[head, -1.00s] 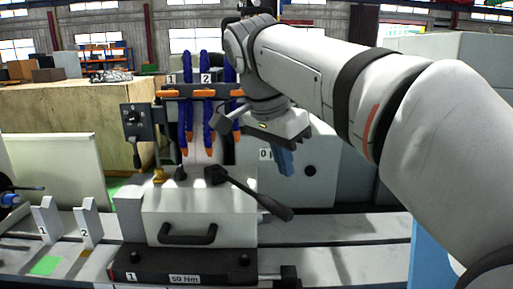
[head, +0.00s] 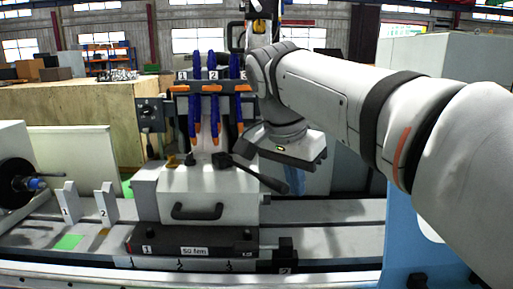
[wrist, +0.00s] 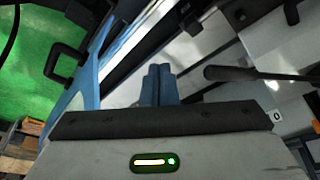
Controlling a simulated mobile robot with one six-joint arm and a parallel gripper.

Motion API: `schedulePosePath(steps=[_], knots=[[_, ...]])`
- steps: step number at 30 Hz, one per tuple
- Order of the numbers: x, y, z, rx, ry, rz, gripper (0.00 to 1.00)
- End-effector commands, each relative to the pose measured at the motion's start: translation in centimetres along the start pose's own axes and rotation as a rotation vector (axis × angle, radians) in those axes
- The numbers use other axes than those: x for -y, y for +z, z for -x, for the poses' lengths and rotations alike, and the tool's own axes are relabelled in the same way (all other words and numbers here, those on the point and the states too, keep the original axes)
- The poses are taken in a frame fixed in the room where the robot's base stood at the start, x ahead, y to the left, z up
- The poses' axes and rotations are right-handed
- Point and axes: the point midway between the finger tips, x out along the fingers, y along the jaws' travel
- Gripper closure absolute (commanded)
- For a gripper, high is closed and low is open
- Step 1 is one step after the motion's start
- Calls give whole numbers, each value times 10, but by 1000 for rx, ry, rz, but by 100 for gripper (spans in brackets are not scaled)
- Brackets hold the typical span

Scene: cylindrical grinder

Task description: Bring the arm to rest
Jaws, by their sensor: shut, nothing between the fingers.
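My arm reaches in from the right of the head view, across the front of the grinder. My gripper (wrist: 158,72) shows in the wrist view as two blue fingers pressed together, with nothing between them. In the head view the dark wrist end hangs to the right of the blue hoses, and the fingers are hard to make out there. The grey wheel-head box (head: 208,195) with a black front handle stands just left of my wrist in the head view. I see no contact between them.
A black lever (head: 258,176) sticks out from the box below my wrist; a lever also shows in the wrist view (wrist: 255,75). Several blue hoses (head: 214,100) with orange tips hang close left. Two numbered V-supports (head: 86,205) stand on the bed at left. Green floor (wrist: 30,65) shows in the wrist view.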

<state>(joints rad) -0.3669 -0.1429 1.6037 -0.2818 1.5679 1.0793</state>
Motion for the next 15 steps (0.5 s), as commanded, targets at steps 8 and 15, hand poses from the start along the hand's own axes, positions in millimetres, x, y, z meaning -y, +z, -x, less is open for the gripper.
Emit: schedulePosePath(steps=[8, 15], knots=[[-32, 13, -54, 41, -42, 194, 100], [-83, 50, -136, 71, -131, 455, 100]])
